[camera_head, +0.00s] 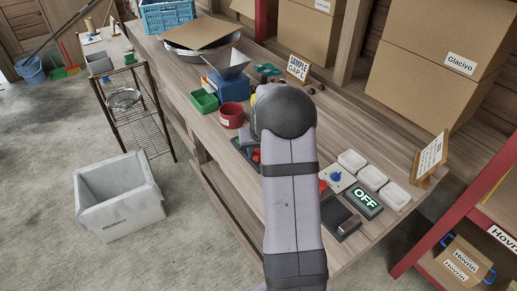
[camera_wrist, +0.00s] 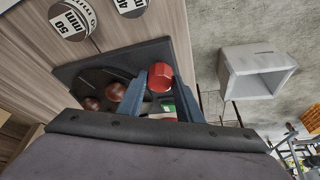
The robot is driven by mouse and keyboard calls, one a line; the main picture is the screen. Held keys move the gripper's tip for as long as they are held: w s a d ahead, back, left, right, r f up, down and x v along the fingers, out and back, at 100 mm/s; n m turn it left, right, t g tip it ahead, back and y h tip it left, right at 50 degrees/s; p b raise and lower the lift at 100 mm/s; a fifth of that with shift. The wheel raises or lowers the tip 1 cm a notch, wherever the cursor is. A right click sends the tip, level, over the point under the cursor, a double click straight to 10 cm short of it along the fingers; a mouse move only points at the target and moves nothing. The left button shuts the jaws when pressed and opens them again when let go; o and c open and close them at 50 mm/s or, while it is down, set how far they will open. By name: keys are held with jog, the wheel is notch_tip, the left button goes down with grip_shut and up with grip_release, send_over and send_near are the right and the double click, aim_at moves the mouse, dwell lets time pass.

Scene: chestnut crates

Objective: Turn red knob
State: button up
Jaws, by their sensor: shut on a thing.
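In the wrist view a red faceted knob (camera_wrist: 161,77) stands between the tips of my gripper (camera_wrist: 163,88). My gripper's blue-grey fingers are shut on it. The knob is over a dark tray-like board (camera_wrist: 112,66), and I cannot tell how it is fixed. In the head view my arm hides the gripper. A red piece shows just left of the arm (camera_head: 256,155) on the dark board, and another red piece (camera_head: 322,187) shows right of it, by a pale plate with a blue knob (camera_head: 335,176).
Brown balls (camera_wrist: 115,92) lie on the dark board near the fingers. A grey bin (camera_head: 120,195) stands on the floor.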

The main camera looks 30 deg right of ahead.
jog(key=shift+m, duration=0.8)
jog(key=shift+g+p, duration=0.3)
jog(key=o, duration=1)
jog(key=shift+r, duration=0.1)
jog(key=shift+a+b+v, duration=0.1)
jog(key=shift+b+v, duration=0.5)
jog(key=shift+v, duration=1.2)
jog(key=shift+a+b+v, duration=0.15)
jog(key=shift+b+v, duration=0.4)
jog(key=shift+v, duration=1.3)
